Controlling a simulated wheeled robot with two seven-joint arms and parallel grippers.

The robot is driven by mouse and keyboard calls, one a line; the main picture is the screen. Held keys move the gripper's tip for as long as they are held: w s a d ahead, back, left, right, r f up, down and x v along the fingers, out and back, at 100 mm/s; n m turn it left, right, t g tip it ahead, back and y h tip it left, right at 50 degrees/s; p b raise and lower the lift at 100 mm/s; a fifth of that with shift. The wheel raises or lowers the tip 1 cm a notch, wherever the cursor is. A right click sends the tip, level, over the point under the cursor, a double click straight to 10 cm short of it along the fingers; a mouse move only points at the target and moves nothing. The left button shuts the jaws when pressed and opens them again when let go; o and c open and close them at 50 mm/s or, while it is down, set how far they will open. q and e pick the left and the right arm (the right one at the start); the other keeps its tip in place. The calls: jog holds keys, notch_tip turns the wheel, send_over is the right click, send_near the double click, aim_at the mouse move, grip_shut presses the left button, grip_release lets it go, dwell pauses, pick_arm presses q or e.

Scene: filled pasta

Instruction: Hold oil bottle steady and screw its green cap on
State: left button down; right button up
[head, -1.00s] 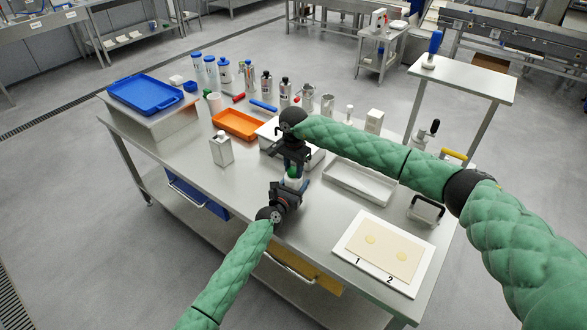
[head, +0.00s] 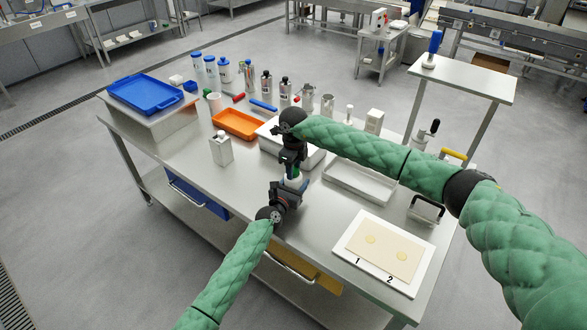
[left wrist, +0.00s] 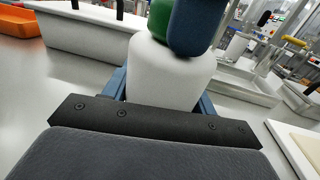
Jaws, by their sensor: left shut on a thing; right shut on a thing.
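The white oil bottle (head: 293,183) stands upright near the table's front edge; it also shows large in the left wrist view (left wrist: 168,78). My left gripper (head: 286,190) is shut around its body from the front, a blue finger on each side. The green cap (left wrist: 160,20) is at the top of the bottle. My right gripper (head: 293,168) comes from above and is shut on the cap. One blue right finger (left wrist: 196,25) hides part of the cap and the bottle's neck. I cannot tell how far the cap is threaded.
A white bin (head: 268,140) stands just behind the bottle, and a shallow metal tray (head: 360,184) lies to the right. A white board (head: 353,252) with pasta sheet is at the front right. A white square bottle (head: 221,150) stands at the left, with clear table around it.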

pick_arm(q)
jog(key=shift+d, duration=0.1)
pick_arm(e)
jog(key=m, duration=0.5)
jog(key=shift+m, duration=0.3)
jog(key=m, duration=0.5)
jog(key=shift+w+m, duration=0.1)
jog(key=shift+m, duration=0.2)
jog(key=o, duration=1.1)
jog(key=shift+o, duration=0.2)
jog(key=shift+r, duration=0.15)
notch_tip(320, 180, up, 12)
pick_arm(q)
jog(key=shift+c, duration=2)
grip_release()
